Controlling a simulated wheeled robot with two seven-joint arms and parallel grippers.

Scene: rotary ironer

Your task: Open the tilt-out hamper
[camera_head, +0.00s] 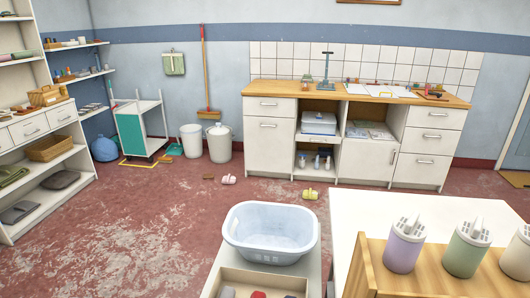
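No thing is plainly marked as the tilt-out hamper. The white counter unit (300,101) at the back wall has a tall closed front panel (268,150) at its left end, below a shallow drawer (270,106). This panel has a horizontal handle (269,126) near its top edge, which fits a tilt-out front, but I cannot tell for sure. It stands flush and upright. A closed door (366,162) with a vertical handle is further right in the same unit. Neither of my grippers is in view.
A blue laundry basket (271,232) on a grey stand and a white table (425,212) with a wooden bottle rack fill the near right. Small pink (229,180) and yellow (310,193) items lie on the red floor. Shelves (60,170) line the left. The middle floor is mostly clear.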

